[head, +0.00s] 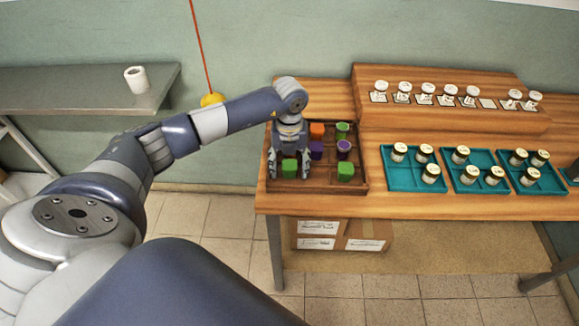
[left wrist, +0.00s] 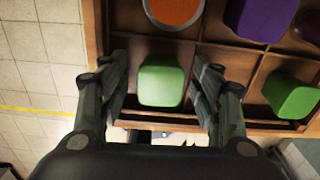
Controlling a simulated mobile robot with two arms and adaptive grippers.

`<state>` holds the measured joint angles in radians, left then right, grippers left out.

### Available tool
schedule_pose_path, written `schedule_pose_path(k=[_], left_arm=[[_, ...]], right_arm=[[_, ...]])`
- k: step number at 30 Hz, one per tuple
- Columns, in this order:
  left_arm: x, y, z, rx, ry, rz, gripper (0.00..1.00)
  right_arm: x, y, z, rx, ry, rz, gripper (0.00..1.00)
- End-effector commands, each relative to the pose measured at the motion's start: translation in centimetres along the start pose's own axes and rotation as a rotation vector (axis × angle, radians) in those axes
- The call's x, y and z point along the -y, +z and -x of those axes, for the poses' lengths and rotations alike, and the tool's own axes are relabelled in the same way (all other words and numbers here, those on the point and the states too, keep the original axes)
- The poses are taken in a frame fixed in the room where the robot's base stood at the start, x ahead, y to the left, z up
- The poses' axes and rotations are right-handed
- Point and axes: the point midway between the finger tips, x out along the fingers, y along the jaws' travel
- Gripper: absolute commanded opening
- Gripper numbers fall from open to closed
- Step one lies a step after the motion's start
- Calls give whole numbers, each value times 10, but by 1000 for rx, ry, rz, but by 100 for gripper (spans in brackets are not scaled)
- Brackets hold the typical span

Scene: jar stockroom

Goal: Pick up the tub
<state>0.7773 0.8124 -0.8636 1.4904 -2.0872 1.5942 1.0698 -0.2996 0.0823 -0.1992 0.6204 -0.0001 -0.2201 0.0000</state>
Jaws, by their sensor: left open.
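A green tub (head: 289,168) with rounded corners sits in a front left compartment of the brown wooden divided tray (head: 318,188). My left gripper (head: 289,173) is above this compartment, pointing down. In the left wrist view the green tub (left wrist: 161,82) shows between the two open fingers, one on each side, with a gap visible to both. The left gripper holds nothing. Other containers share the tray: an orange one (head: 317,130), a purple one (head: 316,150), a round purple-topped one (head: 344,147), and green ones at right front (head: 345,172) and right back (head: 342,129). My right gripper is not in view.
Teal trays (head: 413,187) with white-lidded jars stand to the right on the wooden table (head: 380,202). A raised wooden shelf (head: 450,118) behind holds more jars. A yellow ball (head: 211,100) on a red cord hangs behind my left arm. Tray dividers stand close to the fingers.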

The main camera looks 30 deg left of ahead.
Motion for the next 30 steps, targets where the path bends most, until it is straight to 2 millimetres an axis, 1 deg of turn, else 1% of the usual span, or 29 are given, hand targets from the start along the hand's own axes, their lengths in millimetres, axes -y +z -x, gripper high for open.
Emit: schedule_pose_path(k=[3, 4, 5, 6, 8, 9, 10, 19, 23, 26, 28, 30], left_arm=[[0, 0, 0, 0, 0, 0, 59], [0, 0, 0, 0, 0, 0, 54], [0, 0, 0, 0, 0, 0, 48], [0, 0, 0, 0, 0, 0, 38], [0, 0, 0, 0, -1, 0, 25], [0, 0, 0, 1, -1, 0, 16], [0, 0, 0, 1, -1, 0, 10], [0, 0, 1, 1, -1, 0, 10], [0, 1, 4, 2, -2, 0, 10], [0, 2, 11, 4, -2, 0, 10], [1, 1, 19, 4, -3, -1, 10], [1, 2, 31, 7, -4, -1, 10]], right_arm=[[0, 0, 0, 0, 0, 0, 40], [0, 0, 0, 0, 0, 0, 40], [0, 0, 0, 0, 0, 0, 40], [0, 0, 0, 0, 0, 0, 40], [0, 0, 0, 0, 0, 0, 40], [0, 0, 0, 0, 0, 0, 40], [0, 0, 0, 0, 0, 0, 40], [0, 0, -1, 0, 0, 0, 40], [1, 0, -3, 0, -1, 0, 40], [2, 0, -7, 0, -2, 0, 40], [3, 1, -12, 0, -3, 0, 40], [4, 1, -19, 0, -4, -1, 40]])
